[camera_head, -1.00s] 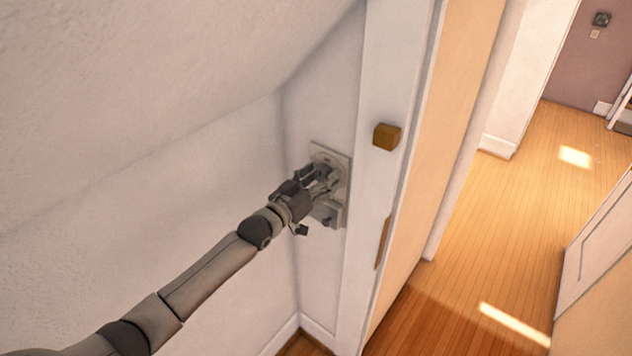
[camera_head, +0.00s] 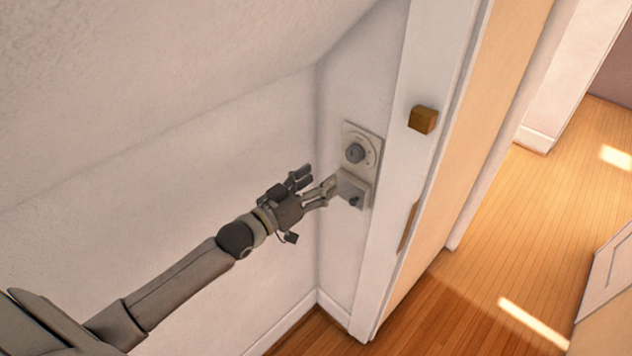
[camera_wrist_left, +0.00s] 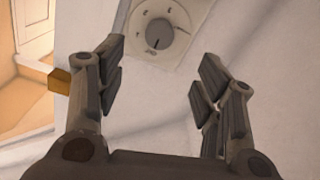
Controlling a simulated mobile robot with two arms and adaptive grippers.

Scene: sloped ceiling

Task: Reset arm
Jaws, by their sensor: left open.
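My left gripper (camera_head: 318,186) is open and empty, just left of a wall panel beside the door frame. In the left wrist view the two fingers (camera_wrist_left: 155,90) stand wide apart with nothing between them. The panel has a round grey dial (camera_head: 355,153) on a pale plate and a box-like lower part with a small dark knob (camera_head: 354,200). The dial also shows in the left wrist view (camera_wrist_left: 158,35), beyond the fingertips. One fingertip overlaps the panel's lower left edge in the head view; I cannot tell whether it touches. My right gripper is out of view.
A white door frame (camera_head: 419,70) with a brass-coloured block (camera_head: 423,119) stands right of the panel. A tan door panel (camera_head: 500,100) is beside it. A sloped ceiling (camera_head: 150,80) hangs above my left arm. Open wooden floor (camera_head: 540,230) lies to the right.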

